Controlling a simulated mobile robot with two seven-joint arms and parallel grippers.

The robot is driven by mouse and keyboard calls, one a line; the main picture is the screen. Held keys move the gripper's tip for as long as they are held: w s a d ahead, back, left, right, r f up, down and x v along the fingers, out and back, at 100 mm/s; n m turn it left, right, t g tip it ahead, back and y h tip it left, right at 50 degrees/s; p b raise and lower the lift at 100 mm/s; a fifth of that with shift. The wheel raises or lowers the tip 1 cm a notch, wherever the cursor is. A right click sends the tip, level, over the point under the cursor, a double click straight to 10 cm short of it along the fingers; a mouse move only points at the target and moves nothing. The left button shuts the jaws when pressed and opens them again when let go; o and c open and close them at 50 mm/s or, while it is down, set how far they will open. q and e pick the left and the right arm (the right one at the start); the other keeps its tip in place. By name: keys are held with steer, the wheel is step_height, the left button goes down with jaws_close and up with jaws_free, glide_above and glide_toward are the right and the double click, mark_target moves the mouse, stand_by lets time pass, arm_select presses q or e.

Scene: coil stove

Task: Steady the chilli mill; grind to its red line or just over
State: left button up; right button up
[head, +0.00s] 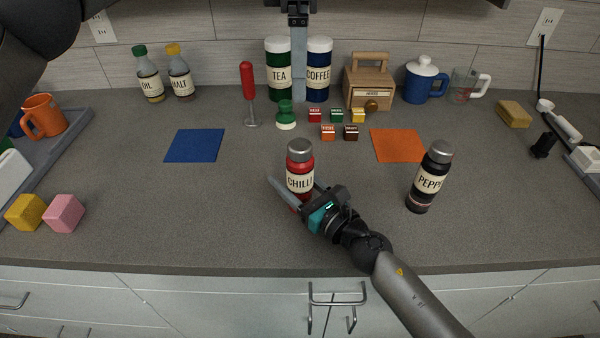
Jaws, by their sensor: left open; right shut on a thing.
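The chilli mill (299,163) stands upright near the middle of the counter, with a red body, a silver cap and a pale CHILLI label. My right gripper (292,186) is shut on its lower body, coming from the front right; the fingers hide part of the base. I cannot make out a red line or fill level on it. My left gripper (299,88) hangs high at the top centre, well above and behind the mill. It is open and empty, its fingers seen edge-on in front of the TEA and COFFEE jars.
A black pepper mill (430,178) stands to the right. A blue mat (194,146) and an orange mat (398,145) lie either side. Small spice cubes (336,116), a green-and-white item (286,114) and a red-handled tool (248,92) stand behind.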

arm_select(q)
steer(key=shift+f, duration=0.1)
steer(key=n+g+h, duration=0.3)
steer(key=h, duration=0.1)
glide_above(300, 150)
steer(key=s+d, duration=0.1)
steer(key=d, duration=0.1)
step_height(300, 150, down, 5)
step_height(300, 150, down, 3)
steer(key=s+d+n+g+h, duration=0.2)
steer(key=s+n+h, duration=0.1)
steer(key=n+h, duration=0.2)
steer(key=w+a+f+n+t+h, duration=0.15)
steer(key=a+n+t, duration=0.25)
steer(key=n, duration=0.7)
steer(key=a+f+n+t+h, duration=0.3)
steer(key=a+n+t, duration=0.1)
steer(key=n, duration=0.7)
steer(key=a+f+n+t+h, duration=0.2)
steer(key=a+n+t+h, duration=0.15)
steer(key=n, duration=0.75)
steer(key=w+x, duration=0.1)
steer(key=x, duration=1)
steer(key=shift+w+f+t+y, duration=0.2)
steer(key=shift+t+y, duration=0.1)
steer(key=shift+t, duration=0.15)
